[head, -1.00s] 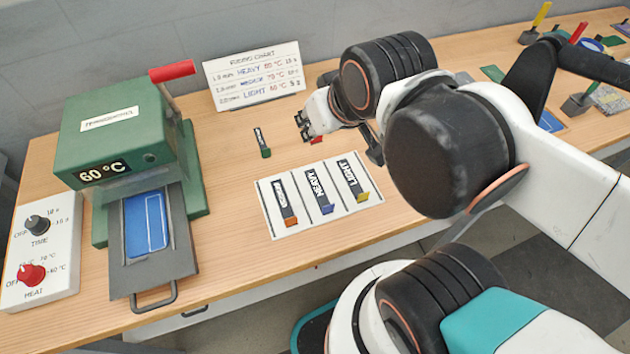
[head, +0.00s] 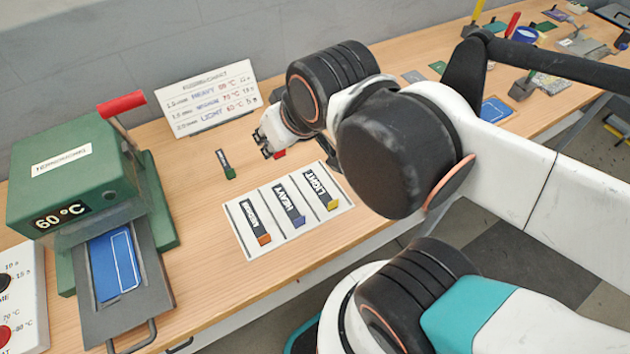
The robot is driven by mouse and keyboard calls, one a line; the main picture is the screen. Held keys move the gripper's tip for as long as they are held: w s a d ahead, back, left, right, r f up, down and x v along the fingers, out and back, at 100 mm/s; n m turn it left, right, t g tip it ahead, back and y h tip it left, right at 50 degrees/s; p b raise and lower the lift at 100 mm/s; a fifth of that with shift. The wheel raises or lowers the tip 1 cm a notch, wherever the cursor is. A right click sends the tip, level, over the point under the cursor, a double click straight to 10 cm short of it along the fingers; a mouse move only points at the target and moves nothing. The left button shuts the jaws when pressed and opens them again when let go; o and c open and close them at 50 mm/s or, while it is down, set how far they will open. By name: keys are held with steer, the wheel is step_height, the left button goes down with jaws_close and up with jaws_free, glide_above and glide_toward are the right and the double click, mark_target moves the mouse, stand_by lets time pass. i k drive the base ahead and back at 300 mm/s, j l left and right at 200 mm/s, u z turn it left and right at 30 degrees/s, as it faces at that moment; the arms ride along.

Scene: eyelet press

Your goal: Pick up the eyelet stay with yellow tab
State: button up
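The eyelet stay with yellow tab (head: 320,187) is a dark strip lettered LIGHT with a yellow end. It lies in the right slot of a white tray (head: 250,252). Beside it lie a blue-tabbed stay (head: 289,204) lettered HEAVY and an orange-tabbed stay (head: 255,219) lettered MEDIUM. My gripper (head: 266,146) is behind and left of the yellow-tabbed stay, over the table and apart from it. Its small dark fingers look spread, with nothing seen between them. My arm comes close to the tray's right side in the picture.
A green-tabbed stay (head: 226,165) lies left of my gripper, and a red piece (head: 279,154) shows just beneath it. A green press (head: 75,178) stands at the left. A chart (head: 206,98) stands behind. More tools, including a blue card (head: 494,109), lie far right.

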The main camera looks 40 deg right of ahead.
mark_target(320, 186)
steer(key=k+l+z, duration=0.1)
steer(key=k+z, duration=0.15)
steer(key=k, duration=0.2)
steer(key=k+l+z, duration=0.25)
steer(key=k, duration=0.25)
steer(key=k+l+z, duration=0.25)
steer(key=k, duration=0.2)
